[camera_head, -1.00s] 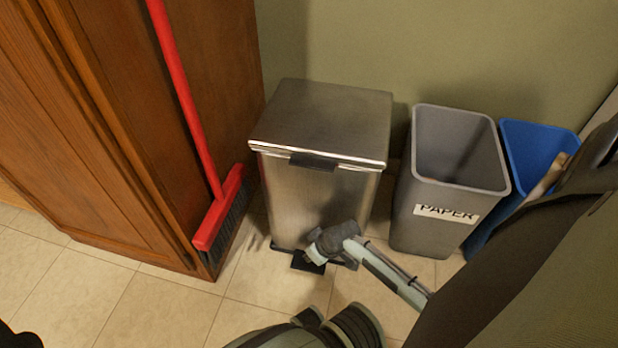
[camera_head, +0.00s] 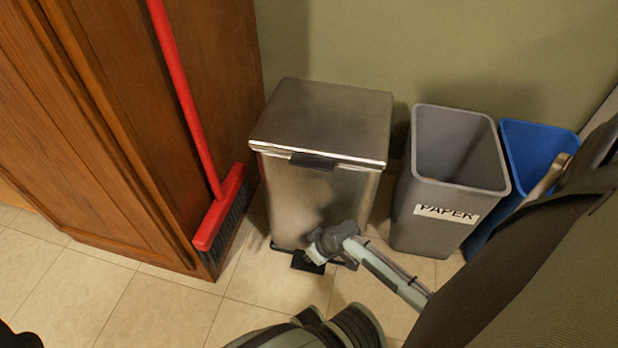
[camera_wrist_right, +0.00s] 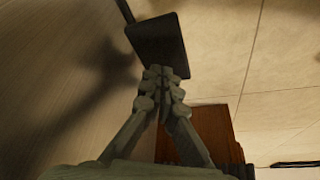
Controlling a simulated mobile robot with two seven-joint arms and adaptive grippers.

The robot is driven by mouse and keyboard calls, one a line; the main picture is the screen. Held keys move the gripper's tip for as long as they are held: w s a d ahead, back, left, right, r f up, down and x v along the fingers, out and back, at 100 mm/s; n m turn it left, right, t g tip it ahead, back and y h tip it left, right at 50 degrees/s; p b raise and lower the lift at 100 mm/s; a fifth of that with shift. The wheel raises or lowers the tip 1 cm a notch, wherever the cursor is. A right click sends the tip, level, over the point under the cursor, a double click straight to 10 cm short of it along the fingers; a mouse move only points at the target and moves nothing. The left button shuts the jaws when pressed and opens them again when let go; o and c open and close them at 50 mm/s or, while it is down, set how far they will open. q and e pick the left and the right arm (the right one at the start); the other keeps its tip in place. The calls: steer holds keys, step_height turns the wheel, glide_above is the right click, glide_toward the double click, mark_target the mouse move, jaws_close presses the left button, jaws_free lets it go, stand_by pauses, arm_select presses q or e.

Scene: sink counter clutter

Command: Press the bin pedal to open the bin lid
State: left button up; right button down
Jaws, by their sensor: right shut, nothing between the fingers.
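The metal step bin (camera_head: 318,185) stands against the wall with its flat lid (camera_head: 323,118) closed. Its black pedal (camera_head: 307,262) sticks out at the bottom front, near the floor. My right gripper (camera_head: 312,257) is at the pedal, its fingers shut and empty, partly covering it. In the right wrist view the closed fingertips (camera_wrist_right: 161,78) overlap the lower edge of the dark pedal plate (camera_wrist_right: 158,45); I cannot tell whether they touch it. My left gripper is not in view.
A red broom (camera_head: 218,213) leans by the wooden cabinet (camera_head: 120,130) on the left. A grey bin marked PAPER (camera_head: 405,215) and a blue bin (camera_head: 535,145) stand to the right. The tiled floor (camera_head: 150,310) at the front left is clear.

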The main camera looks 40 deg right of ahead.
mark_target(311, 263)
steer(key=shift+f, duration=0.1)
steer(key=shift+f+b, duration=0.8)
steer(key=shift+f, duration=0.3)
steer(key=shift+f+b, duration=0.65)
steer(key=shift+f, duration=0.85)
